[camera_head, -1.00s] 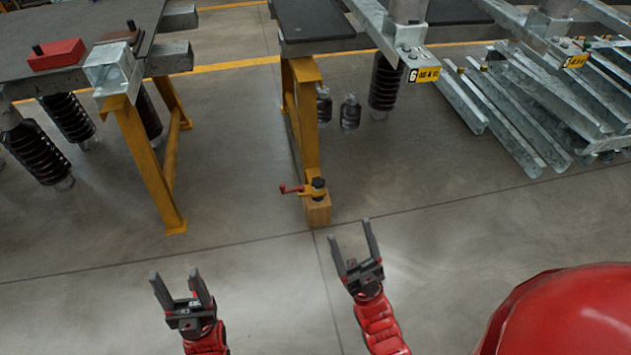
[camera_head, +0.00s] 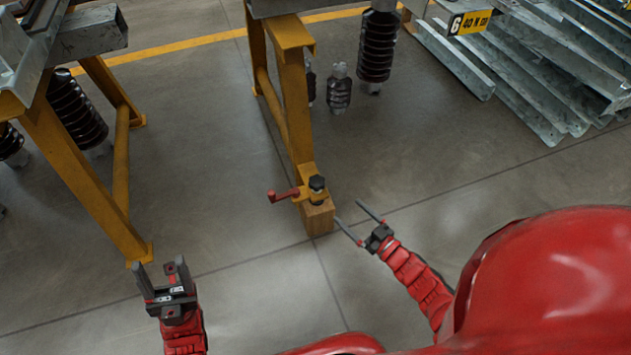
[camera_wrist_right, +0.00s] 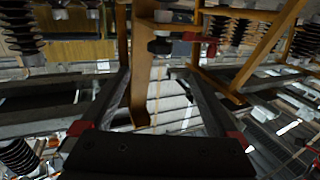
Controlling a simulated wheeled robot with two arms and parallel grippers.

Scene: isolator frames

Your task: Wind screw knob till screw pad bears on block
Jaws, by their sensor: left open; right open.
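The black screw knob (camera_head: 317,184) sits on a yellow bracket low on a yellow trestle leg (camera_head: 297,110), with a red handle (camera_head: 284,195) to its left. A wooden block (camera_head: 318,218) stands on the floor under the bracket. My left gripper (camera_head: 158,264) is open and empty, well left of the block.
Another yellow trestle leg (camera_head: 85,175) stands at the left, near my left gripper. Dark ribbed insulators (camera_head: 376,50) stand behind the knob's leg. Galvanised steel beams (camera_head: 540,80) lie at the back right. The floor around the block is clear.

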